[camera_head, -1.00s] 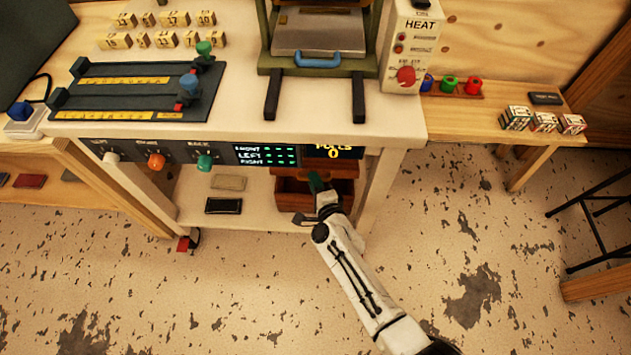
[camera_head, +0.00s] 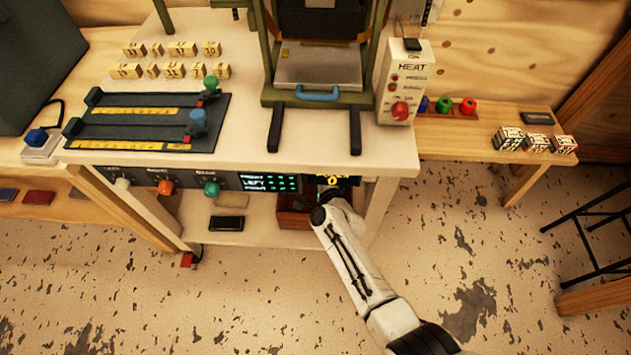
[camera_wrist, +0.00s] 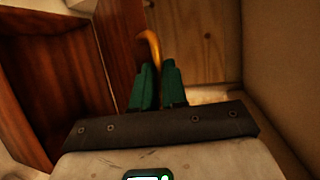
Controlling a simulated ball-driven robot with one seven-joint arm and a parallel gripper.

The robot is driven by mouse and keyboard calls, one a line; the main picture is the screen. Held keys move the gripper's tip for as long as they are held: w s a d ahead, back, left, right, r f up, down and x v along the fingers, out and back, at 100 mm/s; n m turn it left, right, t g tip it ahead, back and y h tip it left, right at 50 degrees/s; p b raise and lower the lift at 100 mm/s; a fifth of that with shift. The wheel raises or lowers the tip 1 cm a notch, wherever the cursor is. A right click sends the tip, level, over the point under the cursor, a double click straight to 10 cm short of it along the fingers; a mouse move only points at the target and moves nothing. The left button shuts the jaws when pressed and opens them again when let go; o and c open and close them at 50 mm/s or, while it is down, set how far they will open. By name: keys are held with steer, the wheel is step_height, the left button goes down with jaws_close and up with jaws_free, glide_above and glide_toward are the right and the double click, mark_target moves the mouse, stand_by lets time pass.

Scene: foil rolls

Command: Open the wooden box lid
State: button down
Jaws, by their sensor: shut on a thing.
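The wooden box (camera_head: 293,218) is a reddish-brown box on the shelf under the white table, partly hidden by my arm and the table's front panel. In the wrist view, the dark inside of the box (camera_wrist: 45,85) shows at the left. The lid (camera_wrist: 118,45) is a reddish panel standing at an angle to the box, so the box looks at least partly open. A curved brass-coloured handle (camera_wrist: 150,42) sticks out from the lid. My gripper (camera_wrist: 158,68), with green fingers, is shut on the handle. In the head view the fingers are hidden behind my wrist.
The table's front panel with knobs (camera_head: 211,189) and a green-lit display (camera_head: 268,183) overhangs the shelf just above my wrist. A table leg (camera_head: 385,205) stands close right of my arm. A black flat block (camera_head: 227,223) lies left of the box.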

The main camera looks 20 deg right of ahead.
steer(key=shift+w+d+r, duration=0.2)
steer(key=shift+w+r, duration=0.3)
steer(key=shift+w, duration=0.1)
steer(key=shift+w+d+r, duration=0.15)
steer(key=shift+w+r, duration=0.35)
steer(key=shift+w, duration=0.1)
steer(key=c, duration=1.2)
jaws_free()
steer(key=shift+s+f, duration=0.1)
steer(key=shift+p+v, duration=3.25)
steer(key=shift+v, duration=2.15)
